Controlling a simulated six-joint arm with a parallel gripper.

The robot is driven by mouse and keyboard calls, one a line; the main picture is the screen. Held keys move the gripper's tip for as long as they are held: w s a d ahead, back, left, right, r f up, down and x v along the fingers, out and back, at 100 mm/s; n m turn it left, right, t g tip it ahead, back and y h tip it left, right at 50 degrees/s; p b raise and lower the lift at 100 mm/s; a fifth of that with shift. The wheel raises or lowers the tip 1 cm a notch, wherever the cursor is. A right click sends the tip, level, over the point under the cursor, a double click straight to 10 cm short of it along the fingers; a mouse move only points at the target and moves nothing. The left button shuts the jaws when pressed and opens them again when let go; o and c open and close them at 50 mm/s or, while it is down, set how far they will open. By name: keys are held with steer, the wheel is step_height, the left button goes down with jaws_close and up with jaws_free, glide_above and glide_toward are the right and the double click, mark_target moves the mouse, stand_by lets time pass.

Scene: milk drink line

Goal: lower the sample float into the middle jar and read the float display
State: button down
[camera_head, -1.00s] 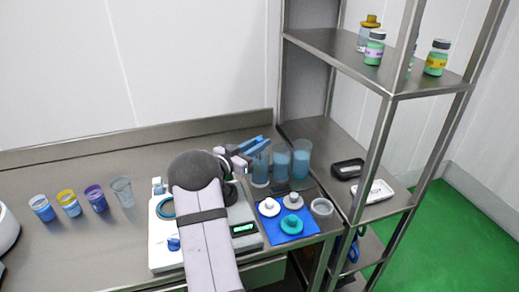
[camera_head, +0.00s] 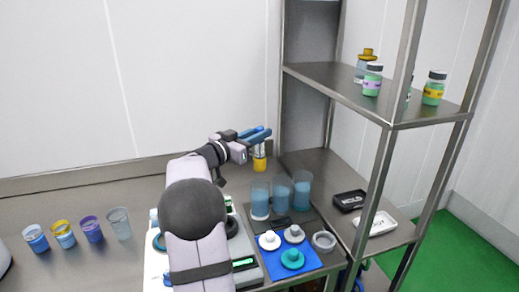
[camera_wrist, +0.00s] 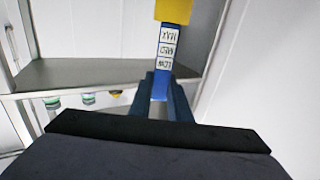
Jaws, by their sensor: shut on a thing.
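My gripper (camera_head: 258,136) is shut on the sample float (camera_head: 259,163), whose yellow end hangs below the blue fingers. The wrist view shows the float (camera_wrist: 166,48) between the fingers, with a blue stem, white lettered labels and a yellow end. Three tall clear jars with blue liquid stand in a row at the back right of the bench. The middle jar (camera_head: 281,194) is between the left jar (camera_head: 260,200) and the right jar (camera_head: 301,190). The float is above and behind the left jar, apart from the jars. A green-lit display (camera_head: 244,264) is partly visible beside my arm; I cannot read it.
A blue mat (camera_head: 272,262) with white and teal knobbed pieces lies in front of the jars, a grey cup (camera_head: 324,242) beside it. A steel shelf (camera_head: 315,165) with bottles and trays stands right. Several small cups (camera_head: 92,229) stand at left.

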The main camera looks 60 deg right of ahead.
mark_target(262, 128)
steer(key=shift+r, duration=1.25)
steer(key=shift+s+d+r+p, duration=0.2)
steer(key=shift+s+r+p, duration=0.1)
steer(key=shift+r+p, duration=0.35)
steer(key=s+d+f+p, duration=0.5)
steer(key=p, duration=0.7)
